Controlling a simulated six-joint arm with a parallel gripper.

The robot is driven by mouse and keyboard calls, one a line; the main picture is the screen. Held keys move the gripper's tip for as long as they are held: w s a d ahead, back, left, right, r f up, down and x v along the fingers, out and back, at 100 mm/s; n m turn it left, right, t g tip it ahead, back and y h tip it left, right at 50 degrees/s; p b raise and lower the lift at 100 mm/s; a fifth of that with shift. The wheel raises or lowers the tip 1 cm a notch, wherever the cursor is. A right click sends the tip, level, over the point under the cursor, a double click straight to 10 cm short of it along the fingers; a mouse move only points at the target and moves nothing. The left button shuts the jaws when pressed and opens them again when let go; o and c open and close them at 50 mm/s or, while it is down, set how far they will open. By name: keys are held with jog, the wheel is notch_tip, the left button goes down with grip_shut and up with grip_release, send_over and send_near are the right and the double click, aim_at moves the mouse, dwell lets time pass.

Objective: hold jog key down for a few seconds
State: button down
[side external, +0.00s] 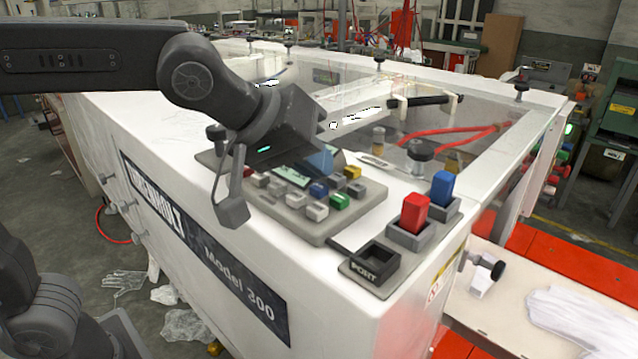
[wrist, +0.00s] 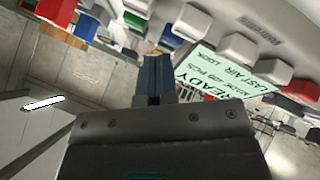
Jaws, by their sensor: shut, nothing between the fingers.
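The keypad panel (side external: 318,228) lies on the white machine's top, with white, grey, blue, green, yellow and red keys. I cannot read which is the jog key. My gripper (side external: 321,168) is shut and empty, its blue fingers pointing down over the panel's far side, near the green display (side external: 291,181). I cannot tell whether the fingertips touch a key.
A red block (side external: 415,212) and a blue block (side external: 442,188) stand in grey holders right of the panel. An empty black PORT box (side external: 375,264) sits at the front corner. Black knobs and a red hose (side external: 455,138) lie behind. A clear glove (side external: 127,281) lies on the floor.

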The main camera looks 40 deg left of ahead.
aim_at(315, 184)
jog(key=shift+f, duration=0.4)
dwell(3.0)
dwell(0.7)
jog(key=shift+r, duration=0.85)
jog(key=shift+r, duration=0.1)
jog(key=shift+r, duration=2.45)
